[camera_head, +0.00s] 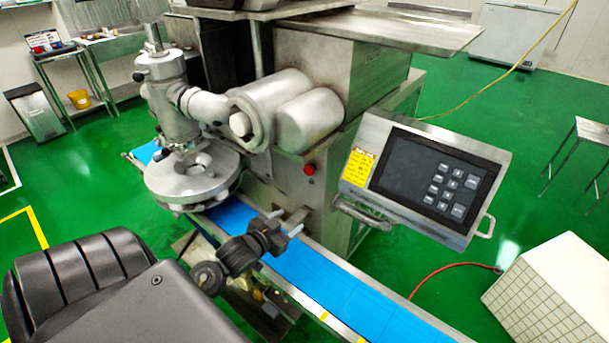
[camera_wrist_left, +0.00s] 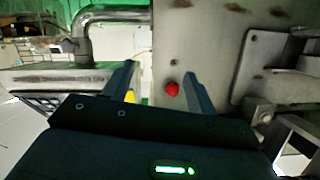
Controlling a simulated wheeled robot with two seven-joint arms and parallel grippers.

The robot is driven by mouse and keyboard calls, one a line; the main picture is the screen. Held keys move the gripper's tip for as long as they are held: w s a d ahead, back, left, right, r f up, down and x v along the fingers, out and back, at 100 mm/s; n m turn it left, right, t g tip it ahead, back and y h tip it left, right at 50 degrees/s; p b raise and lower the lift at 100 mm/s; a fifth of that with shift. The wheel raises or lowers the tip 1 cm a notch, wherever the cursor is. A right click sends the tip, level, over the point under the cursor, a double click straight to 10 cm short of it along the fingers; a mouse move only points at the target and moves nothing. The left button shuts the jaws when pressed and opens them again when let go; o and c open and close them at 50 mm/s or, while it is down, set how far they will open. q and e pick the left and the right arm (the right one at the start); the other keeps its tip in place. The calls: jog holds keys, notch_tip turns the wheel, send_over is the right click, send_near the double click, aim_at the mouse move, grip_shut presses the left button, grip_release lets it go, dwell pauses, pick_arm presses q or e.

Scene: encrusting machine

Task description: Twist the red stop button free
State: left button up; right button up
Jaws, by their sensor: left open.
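The red stop button (camera_head: 310,169) sits on the front face of the steel machine body, left of the control panel. It also shows in the left wrist view (camera_wrist_left: 172,89), between the two fingers and closer to the right one. My left gripper (camera_head: 289,222) is open and empty in the head view, below and a little left of the button, over the blue belt. Its two fingers also show in the left wrist view (camera_wrist_left: 160,80), spread apart. The gripper appears apart from the button. My right gripper is not in view.
The control panel (camera_head: 432,178) with a dark screen and keys juts out to the right of the button. The blue conveyor belt (camera_head: 340,291) runs below my left gripper. A round steel turret (camera_head: 193,177) stands at the left. A white box (camera_head: 552,290) is at lower right.

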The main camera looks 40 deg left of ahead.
aim_at(307, 172)
pick_arm(q)
jog(key=w+a+r+t, duration=0.3)
jog(key=a+r, duration=0.1)
jog(key=r, duration=0.2)
jog(key=shift+m+h, duration=0.3)
jog(key=shift+h, duration=0.1)
jog(key=w+p, duration=0.1)
jog(key=w, duration=0.2)
jog(key=w+p, duration=0.1)
jog(key=w, duration=0.5)
jog(key=shift+w+a+r+p, duration=0.2)
jog(key=shift+a+r+p, duration=0.15)
jog(key=shift+r+p, duration=0.05)
jog(key=shift+w+f, duration=0.1)
jog(key=shift+w, duration=0.5)
jog(key=shift+c, duration=0.4)
